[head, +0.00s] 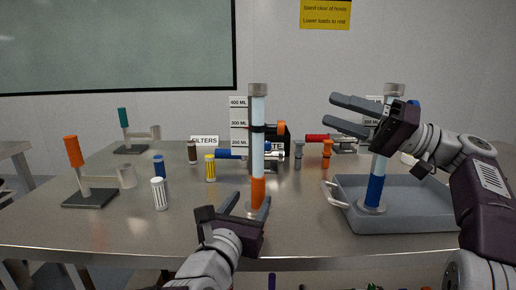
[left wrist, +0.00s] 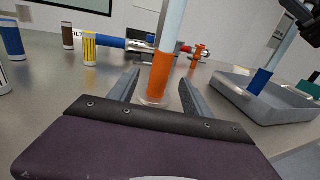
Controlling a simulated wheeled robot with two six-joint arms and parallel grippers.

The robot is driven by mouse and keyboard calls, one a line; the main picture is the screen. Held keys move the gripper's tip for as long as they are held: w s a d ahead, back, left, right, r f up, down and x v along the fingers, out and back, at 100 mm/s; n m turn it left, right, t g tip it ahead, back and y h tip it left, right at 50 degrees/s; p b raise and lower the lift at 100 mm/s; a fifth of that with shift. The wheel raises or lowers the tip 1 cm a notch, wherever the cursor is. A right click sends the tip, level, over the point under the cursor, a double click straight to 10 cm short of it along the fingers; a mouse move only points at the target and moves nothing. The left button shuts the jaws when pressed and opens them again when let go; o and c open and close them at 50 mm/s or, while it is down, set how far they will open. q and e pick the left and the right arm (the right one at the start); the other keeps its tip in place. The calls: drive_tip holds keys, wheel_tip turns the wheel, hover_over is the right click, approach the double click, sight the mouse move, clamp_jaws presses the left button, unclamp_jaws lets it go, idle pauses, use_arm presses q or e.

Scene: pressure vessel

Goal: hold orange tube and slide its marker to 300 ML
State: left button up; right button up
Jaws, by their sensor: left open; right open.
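The orange tube (head: 258,190) stands upright near the middle of the table, with orange at its bottom and a clear upper part. Its black marker ring with an orange knob (head: 281,127) sits close to the 300 ML label (head: 239,124) on the scale behind; the exact reading cannot be told. My left gripper (head: 249,205) is open, with its fingers on either side of the tube's lower orange part (left wrist: 160,76), which also shows in the left wrist view. My right gripper (head: 345,115) is open and empty, raised at the right near the blue tube (head: 376,190).
A grey tray (head: 440,210) holds the blue tube at the right. Small coloured cylinders, including a yellow one (head: 210,168) and a white one (head: 159,194), stand left of the orange tube. Stands with orange (head: 74,152) and teal (head: 123,118) handles are further left.

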use_arm(q)
drive_tip(key=s+p, duration=0.1)
drive_tip(key=r+p, duration=0.1)
drive_tip(key=s+p, duration=0.1)
drive_tip(key=p, duration=0.1)
drive_tip(key=shift+s+a+r, duration=0.25)
drive_tip(key=shift+s+a, duration=0.05)
drive_tip(key=shift+a, duration=0.05)
drive_tip(key=w+a+r+m+g+y+p, duration=0.15)
drive_tip(key=a+r+p, duration=0.6)
drive_tip(key=p, duration=0.75)
drive_tip(key=w+a+r+m+g+y+p, duration=0.1)
drive_tip(key=w+a+r+g+y+p, duration=0.25)
drive_tip(key=r+p, duration=0.95)
drive_tip(key=s+a+f+m+g+p, duration=0.2)
drive_tip(key=s+m+g+p, duration=0.3)
drive_tip(key=m, duration=0.7)
drive_tip(key=s+a+f+m+g+p, duration=0.2)
drive_tip(key=s+f+m+g+p, duration=0.2)
drive_tip(key=s+m+p, duration=0.6)
drive_tip(key=shift+s+f+m+g, duration=0.4)
drive_tip(key=shift+s+f+m, duration=0.35)
drive_tip(key=shift+m, duration=0.2)
use_arm(e)
wheel_tip(320, 180, up, 49)
drive_tip(key=shift+f, duration=0.15)
